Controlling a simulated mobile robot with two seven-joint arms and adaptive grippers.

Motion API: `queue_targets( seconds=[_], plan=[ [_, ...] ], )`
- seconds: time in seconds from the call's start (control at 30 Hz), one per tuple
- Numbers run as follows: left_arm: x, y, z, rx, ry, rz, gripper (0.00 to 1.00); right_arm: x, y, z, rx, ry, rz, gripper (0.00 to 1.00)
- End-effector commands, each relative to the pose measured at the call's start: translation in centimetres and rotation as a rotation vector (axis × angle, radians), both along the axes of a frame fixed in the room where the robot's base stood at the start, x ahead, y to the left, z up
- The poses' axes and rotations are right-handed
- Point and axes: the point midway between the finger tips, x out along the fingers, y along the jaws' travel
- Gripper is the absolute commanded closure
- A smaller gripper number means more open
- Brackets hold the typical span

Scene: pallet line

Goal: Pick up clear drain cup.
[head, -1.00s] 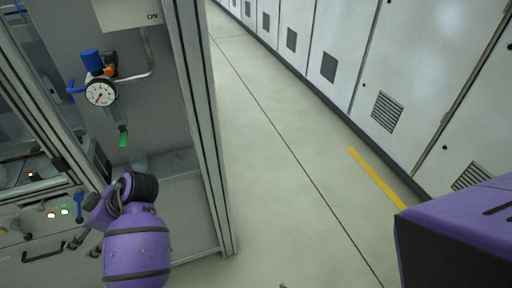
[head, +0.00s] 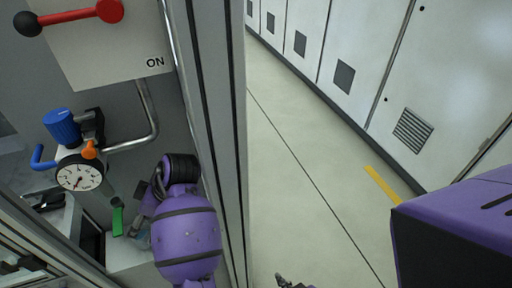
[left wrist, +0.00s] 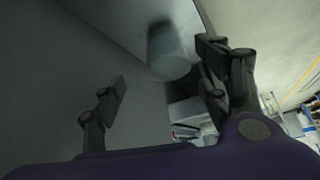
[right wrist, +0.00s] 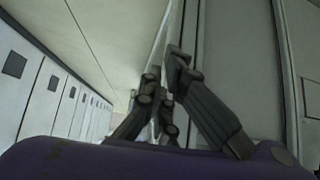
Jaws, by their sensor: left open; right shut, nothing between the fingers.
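The clear drain cup (left wrist: 168,54) is a small translucent cup in the left wrist view, standing near a grey wall. My left gripper (left wrist: 162,66) is open, with one finger on each side of the picture and the cup beyond and between the tips. I cannot tell whether a finger touches it. In the head view, the cup (head: 142,240) shows only in part below the green-handled drain, partly hidden by my left gripper (head: 143,217). My right gripper (right wrist: 165,68) is shut and empty, away from the cup; its tip shows at the head view's bottom edge (head: 285,281).
A pressure gauge (head: 80,173), blue regulator knob (head: 62,126) and green handle (head: 117,221) hang above the cup. A pipe (head: 147,120) and red lever (head: 85,14) are higher. The floor aisle (head: 290,150) is clear.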

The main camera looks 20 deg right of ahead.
Motion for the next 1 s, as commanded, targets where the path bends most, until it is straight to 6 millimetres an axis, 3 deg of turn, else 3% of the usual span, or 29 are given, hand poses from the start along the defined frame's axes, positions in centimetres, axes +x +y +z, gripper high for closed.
queue_targets(
  seconds=[0.33, 0.7, 1.0],
  plan=[
    [0.4, 1.4, -2.2, 0.002, 0.002, 0.001, 0.32, -1.1, -0.1, -1.0, -0.001, 0.03, -0.001, 1.0],
    [0.9, 4.1, -6.0, 0.0, -0.002, 0.0, 0.32, -0.1, 0.4, 0.3, 0.005, 0.002, 0.006, 1.0],
    [0.9, 4.3, -6.6, -0.001, 0.0, 0.0, 0.32, -0.1, 0.5, 0.3, 0.006, 0.004, 0.008, 1.0]
  ],
)
